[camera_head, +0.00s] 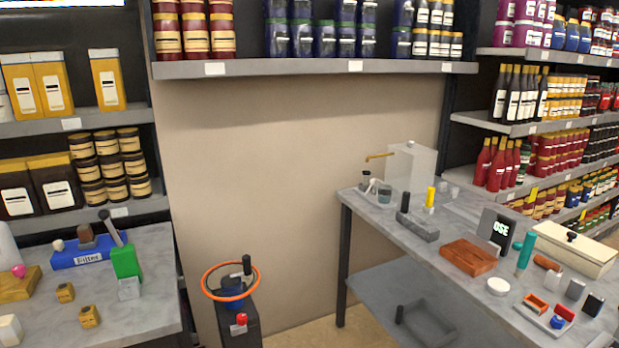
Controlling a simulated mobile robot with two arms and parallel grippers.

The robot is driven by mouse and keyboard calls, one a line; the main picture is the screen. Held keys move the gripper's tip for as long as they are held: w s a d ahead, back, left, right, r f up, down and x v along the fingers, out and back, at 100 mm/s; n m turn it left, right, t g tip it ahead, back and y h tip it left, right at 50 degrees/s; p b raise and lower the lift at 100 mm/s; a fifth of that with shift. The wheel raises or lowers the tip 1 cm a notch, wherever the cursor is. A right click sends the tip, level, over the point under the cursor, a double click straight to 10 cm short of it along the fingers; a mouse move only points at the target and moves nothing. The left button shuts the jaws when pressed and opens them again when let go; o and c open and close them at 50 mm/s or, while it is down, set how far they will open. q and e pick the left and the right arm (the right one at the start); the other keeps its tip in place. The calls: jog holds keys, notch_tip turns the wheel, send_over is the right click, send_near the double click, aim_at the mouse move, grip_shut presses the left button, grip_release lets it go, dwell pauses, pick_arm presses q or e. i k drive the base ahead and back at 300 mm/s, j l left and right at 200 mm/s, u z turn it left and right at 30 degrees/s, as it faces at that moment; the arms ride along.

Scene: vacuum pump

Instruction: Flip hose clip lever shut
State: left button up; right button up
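I cannot identify the hose clip for certain. A green block (126,262) on the left bench has a grey lever (111,228) standing up from it, tilted to the left. It stands beside a blue block labelled "Filter" (82,256). A dark pedestal (239,325) between the benches carries an orange ring (229,296) with a black upright handle (247,265), and a red knob (241,319) sits on its front. Neither of my grippers shows in the head view.
The right bench (460,255) holds a brown block (468,256), a grey block, a cream box (567,248) and several small items. Stocked shelves stand behind.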

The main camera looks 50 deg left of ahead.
aim_at(373, 181)
jog(key=u, duration=1.15)
jog(key=i+l+u, duration=0.35)
jog(key=i, duration=0.35)
jog(key=i+l+u, duration=0.4)
jog(key=i, duration=0.25)
jog(key=i+l+u, duration=0.35)
jog(key=i+l, duration=0.2)
jog(key=i, duration=0.05)
